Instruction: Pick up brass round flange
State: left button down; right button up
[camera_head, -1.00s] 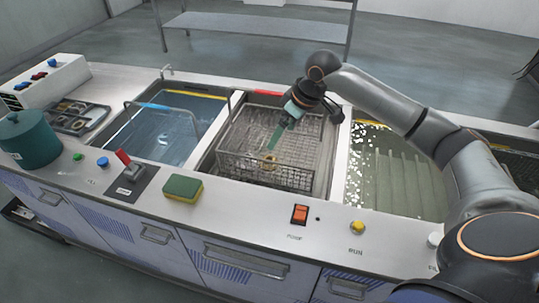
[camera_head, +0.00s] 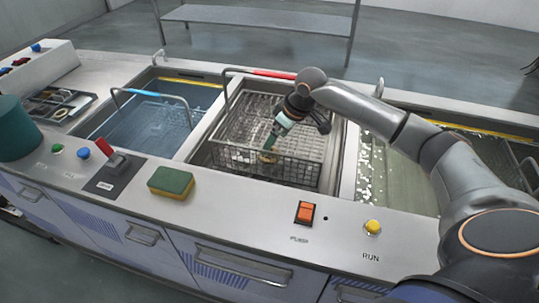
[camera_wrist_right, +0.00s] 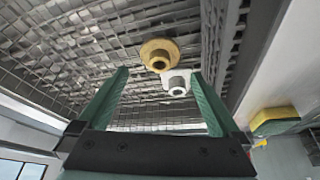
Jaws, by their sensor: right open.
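The brass round flange (camera_wrist_right: 158,54) lies in the wire mesh basket (camera_head: 318,172) in the middle tank. In the right wrist view it shows as a gold disc with a raised hub and a hole. A silver-grey fitting (camera_wrist_right: 176,85) with a hole sits right beside it. In the head view the flange (camera_head: 267,157) is small and partly hidden behind the basket wires. My right gripper (camera_wrist_right: 160,74) has two green fingers spread apart with nothing held between them. It also shows in the head view (camera_head: 269,146), reaching down into the basket just above the flange. My left gripper is not in view.
The basket walls stand close around my right gripper. A blue-water tank (camera_head: 128,140) lies to the left, and a tank of clear liquid (camera_head: 385,180) to the right. On the front ledge are a green-yellow sponge (camera_head: 171,182), an orange switch (camera_head: 305,212) and a yellow button (camera_head: 373,227).

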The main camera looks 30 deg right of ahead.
jog(key=x, duration=0.5)
jog(key=shift+w+f, duration=0.1)
jog(key=shift+f, duration=0.15)
jog(key=shift+c, duration=0.4)
grip_shut()
